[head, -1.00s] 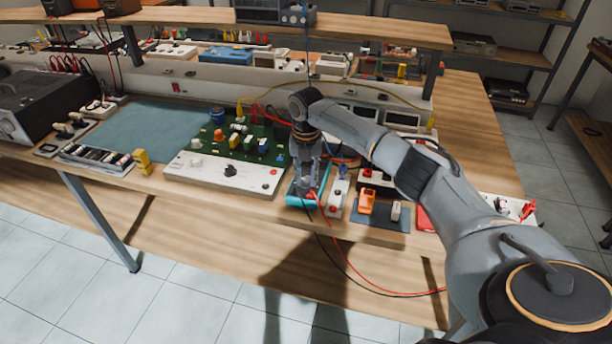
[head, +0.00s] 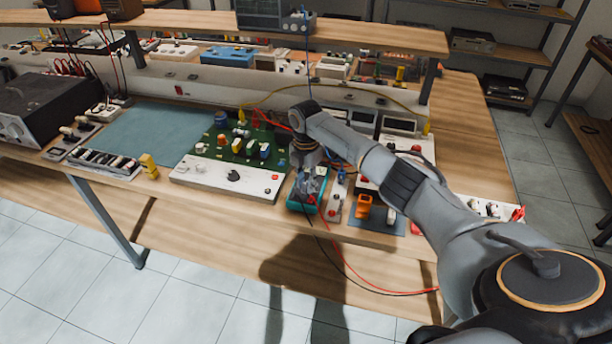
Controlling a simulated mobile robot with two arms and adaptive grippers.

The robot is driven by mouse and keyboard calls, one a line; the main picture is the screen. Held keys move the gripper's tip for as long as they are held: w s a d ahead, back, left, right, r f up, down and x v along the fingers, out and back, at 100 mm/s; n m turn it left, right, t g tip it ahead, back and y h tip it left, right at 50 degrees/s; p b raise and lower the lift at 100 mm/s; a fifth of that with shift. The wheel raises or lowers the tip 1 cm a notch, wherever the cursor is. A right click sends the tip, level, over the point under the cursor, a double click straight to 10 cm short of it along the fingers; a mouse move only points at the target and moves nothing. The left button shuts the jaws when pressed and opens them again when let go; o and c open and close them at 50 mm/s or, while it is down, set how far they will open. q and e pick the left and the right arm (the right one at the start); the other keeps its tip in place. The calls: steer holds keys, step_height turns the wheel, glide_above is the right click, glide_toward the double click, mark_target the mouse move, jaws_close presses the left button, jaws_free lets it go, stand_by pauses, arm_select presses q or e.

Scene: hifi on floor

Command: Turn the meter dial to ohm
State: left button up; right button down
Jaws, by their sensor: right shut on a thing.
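The meter (head: 297,207) is a teal-edged box lying near the front edge of the bench, with red and black leads at its front. My right gripper (head: 308,193) reaches down onto the top of the meter and is shut on its dial. The fingers and wrist cover the dial, so its pointer and the ohm mark cannot be read. My left gripper is not in view.
A white panel with a black knob (head: 233,176) and a green circuit board (head: 238,143) stand left of the meter. An orange clamp (head: 363,206) lies to the right. The red lead (head: 345,262) hangs over the front edge.

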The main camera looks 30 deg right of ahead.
steer(key=m+p, duration=0.2)
steer(key=m, duration=0.1)
steer(key=shift+r+m, duration=0.2)
steer(key=shift+m, duration=0.1)
steer(key=m+p, duration=0.1)
steer(key=m, duration=0.2)
steer(key=shift+w+m+p, duration=0.1)
steer(key=shift+m+p, duration=0.2)
steer(key=shift+p, duration=0.05)
steer(key=m+p, duration=0.1)
steer(key=m, duration=0.2)
steer(key=shift+m, duration=0.4)
steer(key=m+p, duration=0.1)
steer(key=m, duration=0.2)
steer(key=shift+m+p, duration=0.3)
steer(key=shift+p, duration=0.1)
steer(key=m+p, duration=0.1)
steer(key=m, duration=0.2)
steer(key=shift+d+f+m, duration=0.1)
steer(key=shift+m, duration=0.2)
steer(key=m+p, duration=0.1)
steer(key=m, duration=0.2)
steer(key=shift+m, duration=0.3)
steer(key=m, duration=0.3)
steer(key=shift+m, duration=0.3)
steer(key=shift+m+p, duration=0.45)
steer(key=shift+m, duration=1.35)
